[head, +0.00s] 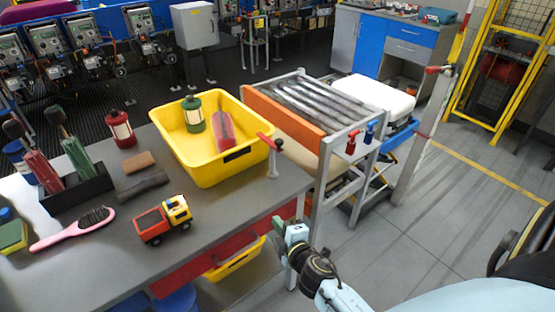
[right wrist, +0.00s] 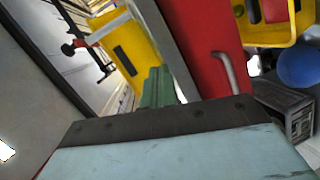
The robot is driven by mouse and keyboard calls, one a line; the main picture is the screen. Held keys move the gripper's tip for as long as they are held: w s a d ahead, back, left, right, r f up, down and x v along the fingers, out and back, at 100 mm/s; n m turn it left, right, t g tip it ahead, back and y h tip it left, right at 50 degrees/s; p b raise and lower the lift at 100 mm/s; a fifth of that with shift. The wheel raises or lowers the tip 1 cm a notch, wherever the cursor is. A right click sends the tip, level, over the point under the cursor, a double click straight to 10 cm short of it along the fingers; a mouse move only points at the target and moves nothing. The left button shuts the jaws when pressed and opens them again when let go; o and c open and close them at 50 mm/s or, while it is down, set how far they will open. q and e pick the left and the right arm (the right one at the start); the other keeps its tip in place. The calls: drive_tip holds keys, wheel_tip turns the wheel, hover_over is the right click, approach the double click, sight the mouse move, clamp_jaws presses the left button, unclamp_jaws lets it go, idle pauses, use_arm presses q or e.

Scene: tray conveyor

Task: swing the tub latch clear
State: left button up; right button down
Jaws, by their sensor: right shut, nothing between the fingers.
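The yellow tub (head: 200,167) stands at the table's right end, holding a green lantern (head: 193,114) and a red-and-grey item (head: 223,130). The latch (head: 267,142) has a red handle on a pale post at the tub's right corner, its handle lying against or close to the tub's wall. The right wrist view also shows the latch (right wrist: 76,46) beside the tub (right wrist: 122,52). My right gripper (head: 281,226) is shut and empty, below and apart from the latch, off the table's front edge. Its fingers show in the right wrist view (right wrist: 158,85). My left gripper is out of view.
The grey table (head: 90,265) also holds a toy truck (head: 162,220), a pink hairbrush (head: 75,229), a red lantern (head: 121,130) and a dark bottle caddy (head: 75,190). A roller conveyor (head: 310,100) stands right of the tub. Open floor lies at the right.

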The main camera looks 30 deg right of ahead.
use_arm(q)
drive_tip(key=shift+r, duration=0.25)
use_arm(e)
wheel_tip(320, 180, up, 11)
drive_tip(key=w+d+n+t+h, duration=0.1)
drive_tip(key=n+t, duration=0.1)
drive_tip(key=shift+w+d+r+n+t, duration=0.15)
drive_tip(key=shift+w+d+n+t, duration=0.15)
drive_tip(key=shift+w+d+t, duration=0.1)
drive_tip(key=shift+w, duration=0.1)
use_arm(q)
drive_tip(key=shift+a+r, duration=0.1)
use_arm(e)
drive_tip(key=w+d, duration=0.5)
drive_tip(key=w, duration=0.5)
drive_tip(key=shift+d, duration=0.3)
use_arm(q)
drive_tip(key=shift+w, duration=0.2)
use_arm(e)
drive_tip(key=shift+d+y, duration=0.1)
drive_tip(key=shift+y, duration=0.4)
